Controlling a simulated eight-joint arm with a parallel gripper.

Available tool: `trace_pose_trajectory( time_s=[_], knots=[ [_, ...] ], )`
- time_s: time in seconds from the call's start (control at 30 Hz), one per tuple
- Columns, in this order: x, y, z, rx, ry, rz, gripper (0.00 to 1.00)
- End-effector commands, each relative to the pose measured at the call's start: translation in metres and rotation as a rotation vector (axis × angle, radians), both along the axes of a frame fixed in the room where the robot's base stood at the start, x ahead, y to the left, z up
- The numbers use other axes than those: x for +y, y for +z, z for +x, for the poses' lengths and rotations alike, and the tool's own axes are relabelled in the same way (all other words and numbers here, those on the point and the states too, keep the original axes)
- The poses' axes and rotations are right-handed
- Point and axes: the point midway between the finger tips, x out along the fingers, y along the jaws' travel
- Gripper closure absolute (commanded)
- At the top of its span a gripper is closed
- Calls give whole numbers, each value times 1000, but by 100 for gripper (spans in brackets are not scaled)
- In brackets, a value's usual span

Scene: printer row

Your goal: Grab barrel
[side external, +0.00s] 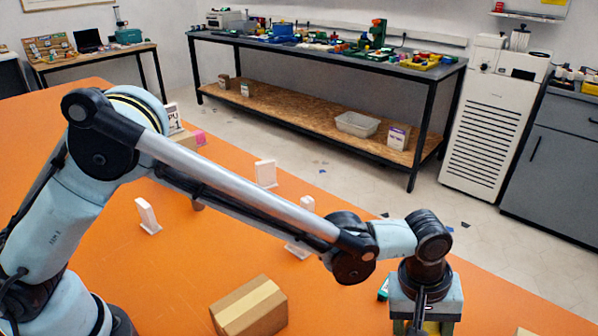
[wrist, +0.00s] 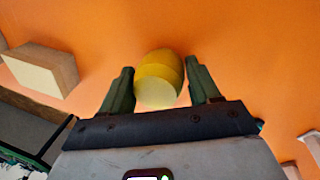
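The yellow barrel (wrist: 158,80) stands on the orange table between the two green fingers of my gripper (wrist: 160,68) in the wrist view. A narrow gap shows on each side of the barrel, so the gripper is open around it. In the side external view, my gripper (side external: 425,326) points down at the lower right, and its fingertips are cut off by the bottom edge. A bit of yellow, seemingly the barrel (side external: 432,327), shows between the fingers there.
A cardboard box (side external: 250,308) sits on the orange table left of my gripper. Small white stands (side external: 147,216) (side external: 265,173) are spread farther back. Another box edge (side external: 526,331) shows at the lower right. The table between the white stands is mostly clear.

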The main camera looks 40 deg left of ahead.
Motion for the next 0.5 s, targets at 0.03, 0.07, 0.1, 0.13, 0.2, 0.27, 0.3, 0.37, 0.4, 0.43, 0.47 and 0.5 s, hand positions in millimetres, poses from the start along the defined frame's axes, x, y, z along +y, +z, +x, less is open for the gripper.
trace_pose_trajectory(
  time_s=[0.03,0.07,0.1,0.13,0.2,0.27,0.3,0.37,0.4,0.43,0.47,0.5],
  knots=[
    [0,0,0,0,0,0,47],
    [0,0,0,0,0,0,51],
    [0,0,0,0,0,0,58],
    [0,0,0,0,0,0,62],
    [0,0,0,0,0,0,73],
    [0,0,0,0,0,0,74],
    [0,0,0,0,0,0,74],
    [0,0,0,0,0,0,74],
    [0,0,0,0,0,0,74],
    [0,1,0,0,0,0,74],
    [0,1,0,0,0,0,74],
    [0,2,0,0,0,0,74]
  ],
)
